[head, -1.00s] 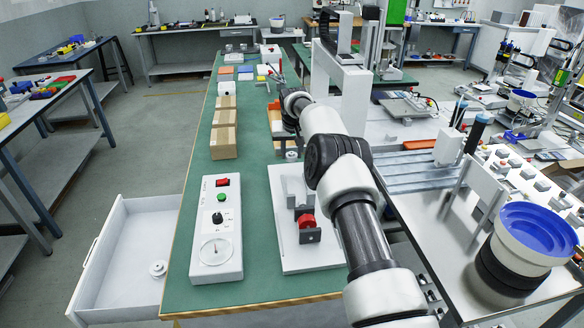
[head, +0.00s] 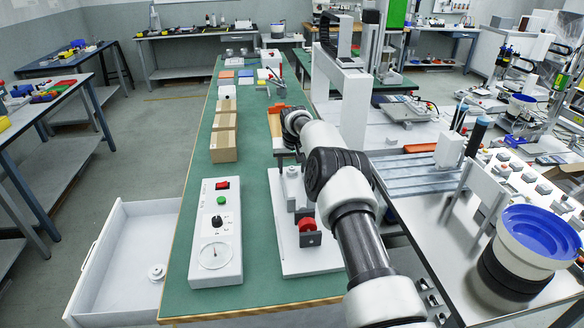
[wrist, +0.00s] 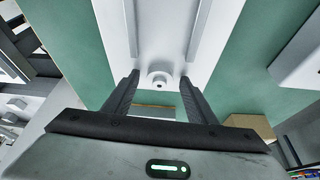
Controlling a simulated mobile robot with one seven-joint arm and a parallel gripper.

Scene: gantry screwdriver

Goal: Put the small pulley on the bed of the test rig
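The test rig's white bed (head: 305,262) lies on the green bench, with a red round part (head: 306,224) in a dark bracket on it. A small white round part like a pulley (head: 291,172) shows at the bed's far end. In the wrist view this pulley-like part (wrist: 160,78) appears between my fingertips, with gaps on both sides; I cannot tell its height over the bed. My gripper (wrist: 161,80) is open above that end; in the head view my arm mostly hides it. Another white pulley-like disc (head: 157,272) lies in the open drawer. I cannot tell which is the small pulley.
A white control box (head: 216,235) with buttons and a dial stands left of the bed. Cardboard boxes (head: 223,146) stand behind it. The open drawer (head: 118,262) juts out at left. A white gantry frame (head: 352,100) rises beyond my arm.

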